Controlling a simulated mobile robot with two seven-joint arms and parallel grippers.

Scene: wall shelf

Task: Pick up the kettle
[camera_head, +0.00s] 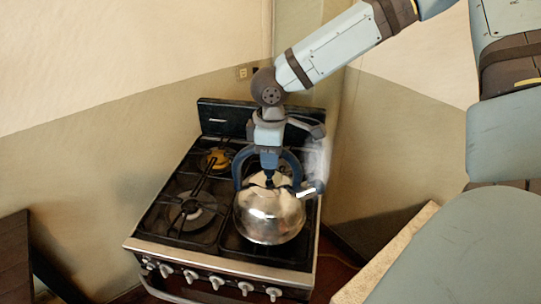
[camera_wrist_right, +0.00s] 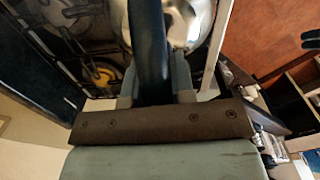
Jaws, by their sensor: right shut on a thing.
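The shiny silver kettle (camera_head: 268,221) is at the front right of the stove, upright, with its spout pointing right. I cannot tell whether its base touches the grate. Its dark blue arched handle (camera_head: 238,168) rises over the lid. My right gripper (camera_head: 268,172) comes down from above and is shut on the handle; its fingertips are mostly hidden. In the right wrist view the handle (camera_wrist_right: 149,45) runs between the fingers, with part of the kettle's body (camera_wrist_right: 184,22) beyond. My left gripper is not in view.
The stove (camera_head: 222,262) has black grates, front knobs and a raised back panel (camera_head: 225,118). A yellow burner (camera_head: 217,160) is at its back left. Walls stand close behind and to the right. A pale counter edge (camera_head: 385,262) is at the lower right, dark furniture (camera_head: 18,255) at the left.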

